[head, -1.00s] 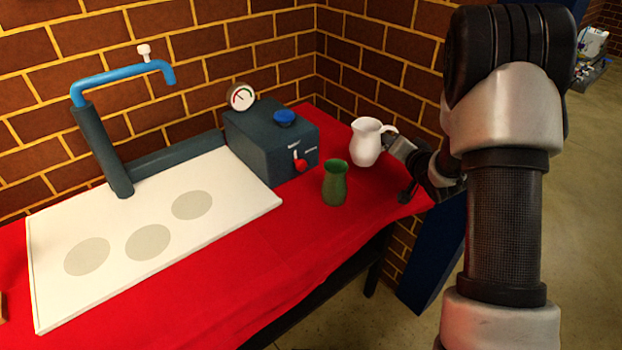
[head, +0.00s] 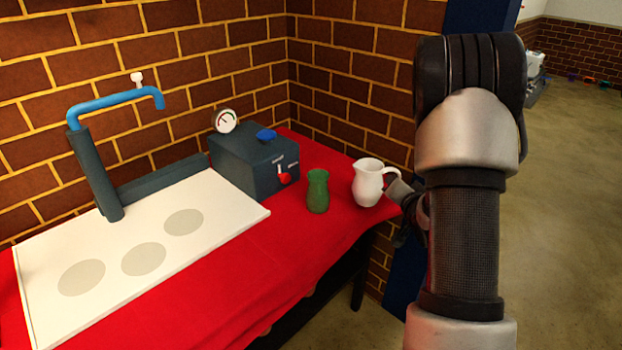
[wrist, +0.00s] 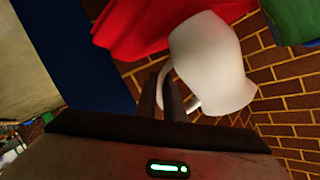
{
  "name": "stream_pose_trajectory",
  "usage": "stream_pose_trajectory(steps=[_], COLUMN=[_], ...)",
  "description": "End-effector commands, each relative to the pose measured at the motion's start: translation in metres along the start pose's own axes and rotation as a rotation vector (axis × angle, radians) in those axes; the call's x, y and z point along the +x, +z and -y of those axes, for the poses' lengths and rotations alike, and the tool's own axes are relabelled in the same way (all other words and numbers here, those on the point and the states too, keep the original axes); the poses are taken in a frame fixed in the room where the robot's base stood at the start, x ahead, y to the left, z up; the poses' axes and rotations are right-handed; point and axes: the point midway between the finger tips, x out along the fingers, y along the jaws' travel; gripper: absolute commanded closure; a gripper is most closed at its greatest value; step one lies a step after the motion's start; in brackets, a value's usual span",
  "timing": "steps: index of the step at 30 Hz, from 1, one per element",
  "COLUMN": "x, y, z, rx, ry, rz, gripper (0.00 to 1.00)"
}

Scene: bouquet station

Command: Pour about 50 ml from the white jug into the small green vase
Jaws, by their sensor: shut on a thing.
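The white jug (head: 368,184) is upright in the head view, just right of the small green vase (head: 317,191) with a gap between them. My gripper (head: 395,190) is at the jug's right side, shut on its handle. The wrist view shows the fingers (wrist: 168,95) at the handle of the jug (wrist: 208,62), with the vase (wrist: 293,20) partly in view at the upper right corner. The vase stands upright on the red cloth. I cannot tell whether the jug's base touches the cloth, and the jug's contents are hidden.
A dark box (head: 250,165) with a red lever and a blue knob stands behind the vase, with a gauge (head: 225,121). A white board (head: 120,255) with grey circles and a blue tap (head: 115,98) are at left. The red cloth (head: 262,270) is clear in front.

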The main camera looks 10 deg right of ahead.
Motion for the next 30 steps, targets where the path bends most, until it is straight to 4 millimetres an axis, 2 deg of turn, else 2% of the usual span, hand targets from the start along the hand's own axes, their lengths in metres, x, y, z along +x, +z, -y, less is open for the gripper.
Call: stream_pose_trajectory(steps=[14,30], x=[-0.002,-0.013], y=[-0.004,-0.02], z=[0.009,0.05], rx=[-0.05,-0.352], ry=[0.007,0.086], rz=[-0.011,-0.061], gripper=[1.0,1.0])
